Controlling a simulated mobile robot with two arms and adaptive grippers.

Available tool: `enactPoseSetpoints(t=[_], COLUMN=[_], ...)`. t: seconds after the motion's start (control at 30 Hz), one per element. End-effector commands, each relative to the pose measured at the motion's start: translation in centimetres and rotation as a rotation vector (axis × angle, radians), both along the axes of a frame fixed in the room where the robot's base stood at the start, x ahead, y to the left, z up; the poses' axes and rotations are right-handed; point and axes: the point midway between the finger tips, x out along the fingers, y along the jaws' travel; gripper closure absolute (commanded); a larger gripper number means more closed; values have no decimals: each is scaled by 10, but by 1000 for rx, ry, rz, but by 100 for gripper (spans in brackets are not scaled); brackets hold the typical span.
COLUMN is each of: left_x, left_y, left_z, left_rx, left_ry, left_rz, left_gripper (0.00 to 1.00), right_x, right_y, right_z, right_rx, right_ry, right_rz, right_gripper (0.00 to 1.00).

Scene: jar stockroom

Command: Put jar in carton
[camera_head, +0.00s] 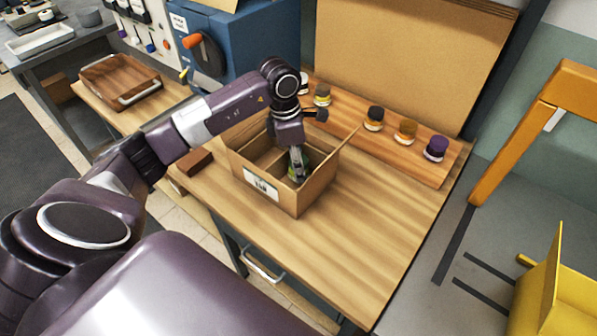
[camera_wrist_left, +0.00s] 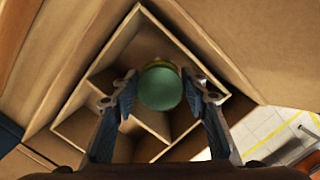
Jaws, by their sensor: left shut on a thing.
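An open cardboard carton (camera_head: 282,200) with a white label stands on the wooden table, its flaps folded out. My left gripper (camera_head: 299,165) reaches down into it from above. In the left wrist view, a jar with a round green lid (camera_wrist_left: 160,88) sits between the two fingers of the left gripper (camera_wrist_left: 162,96), which is shut on it. The jar is over or within one compartment of the divided carton (camera_wrist_left: 98,80); I cannot tell whether it touches the bottom. In the head view the jar is mostly hidden by the gripper and carton. My right gripper is not in view.
A brown block (camera_head: 195,162) lies left of the carton. The table (camera_head: 370,235) is clear at front right.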

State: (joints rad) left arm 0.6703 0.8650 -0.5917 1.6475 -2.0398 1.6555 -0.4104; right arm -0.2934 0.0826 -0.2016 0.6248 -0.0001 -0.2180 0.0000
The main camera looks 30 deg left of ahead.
Motion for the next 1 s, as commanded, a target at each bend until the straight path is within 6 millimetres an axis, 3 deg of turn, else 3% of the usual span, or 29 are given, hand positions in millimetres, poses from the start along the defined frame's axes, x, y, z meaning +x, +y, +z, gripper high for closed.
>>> enactPoseSetpoints(t=[0.27,0.63,0.67,0.7,1.0], left_x=[-1,0,0,0,-1], left_y=[-1,0,0,0,0], left_z=[-37,-43,-43,-42,-41], left_rx=[-1,0,1,0,0], left_ry=[3,0,1,1,1], left_rz=[0,0,0,0,0], left_gripper=[90,90,58,54,52], right_x=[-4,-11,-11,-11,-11], right_y=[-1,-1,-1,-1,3], right_z=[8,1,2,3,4], right_rx=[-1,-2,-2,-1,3], right_ry=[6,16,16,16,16], right_rz=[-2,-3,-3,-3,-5], right_gripper=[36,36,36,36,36])
